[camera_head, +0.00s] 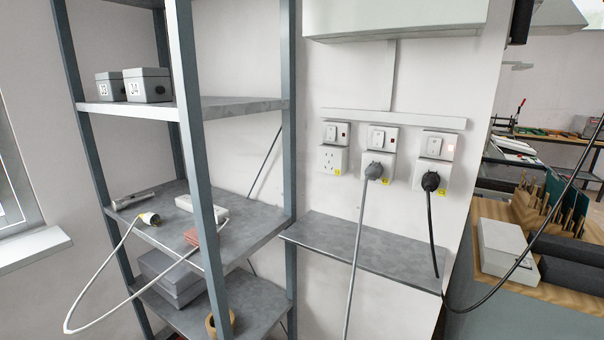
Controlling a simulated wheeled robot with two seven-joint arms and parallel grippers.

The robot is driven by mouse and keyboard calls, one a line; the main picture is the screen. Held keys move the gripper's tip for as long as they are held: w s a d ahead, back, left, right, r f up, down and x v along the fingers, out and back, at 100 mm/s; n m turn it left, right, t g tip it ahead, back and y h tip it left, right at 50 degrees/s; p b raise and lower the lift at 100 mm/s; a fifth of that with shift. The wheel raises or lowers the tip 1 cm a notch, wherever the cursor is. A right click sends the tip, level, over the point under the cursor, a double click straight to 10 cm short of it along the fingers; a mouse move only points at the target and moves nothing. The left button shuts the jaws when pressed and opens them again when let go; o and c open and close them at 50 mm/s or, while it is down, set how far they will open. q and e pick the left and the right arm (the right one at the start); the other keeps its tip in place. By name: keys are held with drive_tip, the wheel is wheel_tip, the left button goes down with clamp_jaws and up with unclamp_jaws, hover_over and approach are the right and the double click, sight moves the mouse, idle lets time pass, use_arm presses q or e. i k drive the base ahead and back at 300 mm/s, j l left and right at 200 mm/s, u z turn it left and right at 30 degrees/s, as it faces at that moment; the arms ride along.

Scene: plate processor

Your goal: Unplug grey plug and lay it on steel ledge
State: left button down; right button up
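A grey plug (375,170) sits in the middle wall socket (381,140), and its grey cord (356,255) hangs down past the front of the ledge. The steel ledge (335,243) is a bare grey shelf on the wall below the sockets. A black plug (431,181) sits in the right socket (436,146), with a black cord running down and off to the right. The left socket (333,159) has nothing plugged in. Neither of my grippers shows in the head view.
A metal shelving rack (197,150) stands left of the ledge, holding grey boxes (148,84), a white power strip (203,207) and a white cord with a plug (149,218). A wooden bench (497,209) with a white box (506,248) is at right. The ledge top is clear.

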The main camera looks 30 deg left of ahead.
sight(375, 169)
drive_tip(key=j+u, duration=0.1)
drive_tip(key=u, duration=0.25)
drive_tip(key=i+j+z, duration=0.25)
drive_tip(key=j, duration=0.75)
drive_tip(key=i+j+z, duration=0.25)
drive_tip(key=j, duration=0.75)
drive_tip(key=j+z, duration=0.25)
drive_tip(key=j, duration=0.75)
drive_tip(key=k, duration=0.05)
